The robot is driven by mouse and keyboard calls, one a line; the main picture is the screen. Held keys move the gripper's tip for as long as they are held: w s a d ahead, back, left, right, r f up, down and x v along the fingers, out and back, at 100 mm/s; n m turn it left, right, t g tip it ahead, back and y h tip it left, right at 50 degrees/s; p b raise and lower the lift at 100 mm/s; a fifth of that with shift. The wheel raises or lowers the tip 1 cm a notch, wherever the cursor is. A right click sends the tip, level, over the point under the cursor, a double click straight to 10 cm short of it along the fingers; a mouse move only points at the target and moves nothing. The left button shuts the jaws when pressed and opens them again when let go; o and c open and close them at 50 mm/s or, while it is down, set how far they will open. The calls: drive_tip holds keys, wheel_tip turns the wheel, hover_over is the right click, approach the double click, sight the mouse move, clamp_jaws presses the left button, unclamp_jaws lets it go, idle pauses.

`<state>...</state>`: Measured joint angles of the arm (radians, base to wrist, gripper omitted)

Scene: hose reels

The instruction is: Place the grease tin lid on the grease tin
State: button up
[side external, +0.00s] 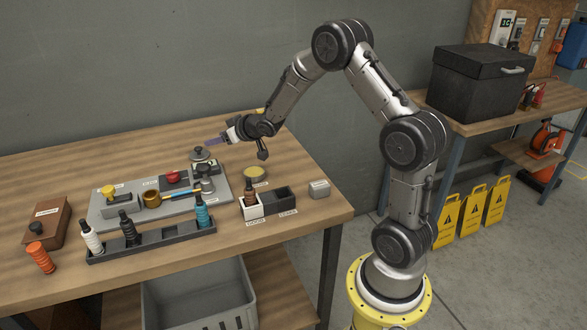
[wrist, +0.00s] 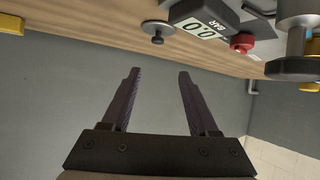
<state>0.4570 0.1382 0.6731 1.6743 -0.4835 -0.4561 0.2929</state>
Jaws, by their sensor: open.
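The grease tin (side external: 254,174) seems to be the round, shallow tin with a yellowish top, standing on the bench to the right of the grey board. The likely lid (side external: 199,154) is a dark grey disc with a knob, lying near the board's back edge. It also appears in the wrist view as a small dark knobbed disc (wrist: 158,32). My gripper (side external: 209,142) is open and empty, its fingers pointing left just above and behind the lid. In the wrist view my gripper (wrist: 157,72) has its two purple fingers apart, with nothing between them.
The grey board (side external: 120,224) carries a gauge, a red knob (side external: 172,177), a brass cup and other parts. A dark rack (side external: 150,243) with bottles stands in front. A small two-part bin (side external: 283,199) is near the tin. Bare bench lies at the back left.

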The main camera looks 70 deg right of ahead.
drive_tip(key=s+a+r+g, duration=0.1)
drive_tip(key=s+a+r, duration=0.45)
drive_tip(key=r, duration=0.25)
drive_tip(key=s+a+r+g, duration=0.1)
drive_tip(key=s+a, duration=0.3)
drive_tip(key=s, duration=0.3)
drive_tip(key=s+a+r+g+y, duration=0.1)
drive_tip(key=s+a, duration=0.2)
drive_tip(key=s, duration=0.4)
drive_tip(key=s+a+r+n+g, duration=0.1)
drive_tip(key=s+a+r, duration=0.1)
drive_tip(key=s+a, duration=0.2)
drive_tip(key=s, duration=0.2)
drive_tip(key=shift+s+a+g, duration=0.3)
drive_tip(key=shift+s, duration=0.1)
drive_tip(key=shift+o, duration=0.5)
drive_tip(key=s+a+f+n+g+y, duration=0.1)
drive_tip(key=s+a, duration=0.3)
drive_tip(key=s, duration=0.6)
drive_tip(key=shift+s+f+g+y, duration=0.2)
drive_tip(key=shift+f+g+y, duration=0.2)
drive_tip(key=shift+f, duration=0.15)
drive_tip(key=shift+w+n, duration=0.1)
drive_tip(key=shift+n, duration=0.2)
